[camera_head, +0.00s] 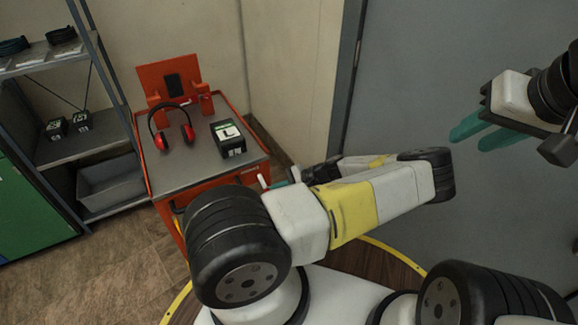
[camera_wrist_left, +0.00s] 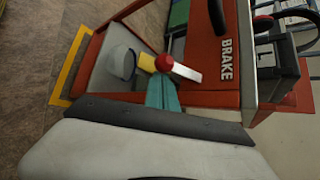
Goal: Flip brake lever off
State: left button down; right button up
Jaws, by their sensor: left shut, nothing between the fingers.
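The red cart (camera_head: 163,213) stands left of centre in the head view. The brake lever (camera_wrist_left: 186,72) shows in the left wrist view as a white bar with a red round end, beside a yellow piece and the word BRAKE (camera_wrist_left: 226,58) on the cart's red panel. A small white upright piece, probably the lever, also shows at the cart's near edge in the head view (camera_head: 262,182). My left gripper (camera_wrist_left: 162,82) has its teal fingers shut and empty, right beside the lever's red end; I cannot tell whether they touch. My right gripper (camera_head: 483,131) is open and empty, far right.
Red-and-black ear defenders (camera_head: 188,134) and a black box with a white label (camera_head: 228,138) lie on the cart top. A black handle (camera_wrist_left: 217,16) is near the BRAKE label. A metal shelf (camera_head: 85,140) stands left; a grey wall is right.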

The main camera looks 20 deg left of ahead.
aim_at(267, 190)
pick_arm(q)
jog(key=shift+s+d+r+h, duration=0.1)
jog(key=shift+r+h, duration=0.25)
jog(key=shift+h, duration=0.05)
notch_tip(267, 190, up, 5)
jog(key=m+g+h, duration=0.1)
jog(key=g+h, duration=0.1)
jog(key=m+g+h, duration=0.2)
jog(key=h, duration=0.1)
jog(key=shift+s+f+m, duration=0.1)
jog(key=shift+f+m, duration=0.1)
jog(key=shift+m, duration=0.1)
jog(key=shift+r, duration=0.3)
jog(key=shift+r, duration=0.1)
dwell(0.3)
dwell(0.4)
